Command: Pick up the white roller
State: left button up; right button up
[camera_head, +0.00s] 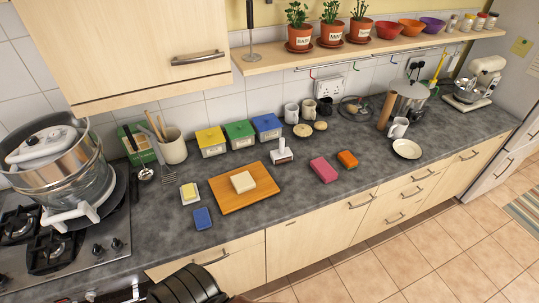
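A white object with an upright white handle, which looks like the white roller (281,153), stands on the dark grey counter (290,212). It is just right of the wooden cutting board (222,199) and in front of the blue box (267,125). Nothing is holding it. I cannot make out either gripper in the head view. A dark ribbed shape shows at the bottom edge, but I cannot tell what it is.
A beige block (243,181) lies on the board. A pink sponge (323,169) and an orange sponge (347,159) lie right of the roller. Mugs (291,113) stand behind it. A large pot (55,160) stands on the left hob. The counter in front of the roller is clear.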

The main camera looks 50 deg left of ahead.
aim_at(283, 153)
jog(key=u, duration=1.75)
